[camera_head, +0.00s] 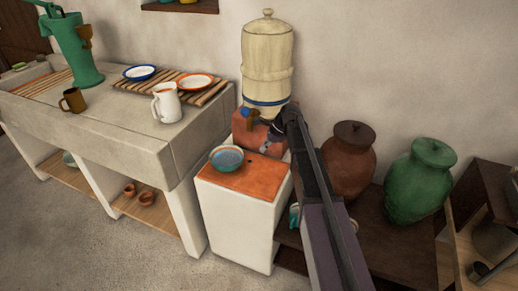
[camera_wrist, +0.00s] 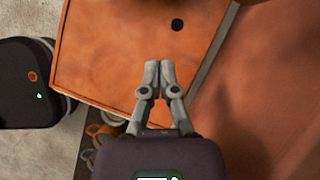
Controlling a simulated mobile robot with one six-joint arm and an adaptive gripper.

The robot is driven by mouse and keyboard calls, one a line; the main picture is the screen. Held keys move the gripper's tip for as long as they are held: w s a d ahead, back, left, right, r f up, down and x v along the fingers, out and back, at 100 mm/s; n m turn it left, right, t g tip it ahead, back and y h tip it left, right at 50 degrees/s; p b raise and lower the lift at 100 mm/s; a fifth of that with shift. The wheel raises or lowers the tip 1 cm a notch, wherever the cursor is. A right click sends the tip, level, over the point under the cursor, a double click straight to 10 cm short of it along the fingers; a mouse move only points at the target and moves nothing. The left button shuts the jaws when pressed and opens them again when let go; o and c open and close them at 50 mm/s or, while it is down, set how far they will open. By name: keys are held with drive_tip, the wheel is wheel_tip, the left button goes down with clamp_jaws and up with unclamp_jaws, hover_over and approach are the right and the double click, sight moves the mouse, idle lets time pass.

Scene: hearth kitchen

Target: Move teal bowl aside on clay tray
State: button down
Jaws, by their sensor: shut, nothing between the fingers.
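The teal bowl (camera_head: 227,158) stands upright on the left part of the orange clay tray (camera_head: 257,181), which tops a white pedestal. My gripper (camera_head: 265,148) is to the right of the bowl, apart from it, near the back right of the tray and just in front of the clay block. In the wrist view my gripper (camera_wrist: 158,66) is shut and empty, with its fingertips over the tray (camera_wrist: 100,45). A small dark round spot shows on the tray ahead of the fingertips. I cannot make out the bowl in the wrist view.
A cream water dispenser (camera_head: 267,60) with a spigot stands on a clay block (camera_head: 243,137) behind the tray. A brown jar (camera_head: 350,165) and green jar (camera_head: 418,182) stand to the right. A stone counter (camera_head: 130,115) with a white pitcher (camera_head: 167,103) is left. The tray's front is clear.

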drive_tip(key=shift+p+v, duration=1.45)
drive_tip(key=shift+v, duration=0.6)
drive_tip(key=shift+s, duration=0.1)
drive_tip(key=shift+s+f+m, duration=0.1)
drive_tip(key=shift+s+m, duration=0.4)
drive_tip(key=shift+s, duration=0.6)
drive_tip(key=shift+a+f, duration=0.1)
drive_tip(key=shift+f, duration=0.05)
drive_tip(key=b+x, duration=0.4)
drive_tip(key=x, duration=0.1)
drive_tip(key=b+x, duration=0.5)
drive_tip(key=shift+w+f, duration=0.1)
drive_tip(key=shift+w, duration=0.15)
drive_tip(key=shift+w+a+r, duration=0.1)
drive_tip(key=shift+a, duration=0.4)
drive_tip(key=shift+w+a+r, duration=0.1)
drive_tip(key=shift+a+r, duration=0.05)
drive_tip(key=shift+a, duration=0.4)
drive_tip(key=shift+w+a, duration=0.1)
drive_tip(key=shift+a, duration=0.75)
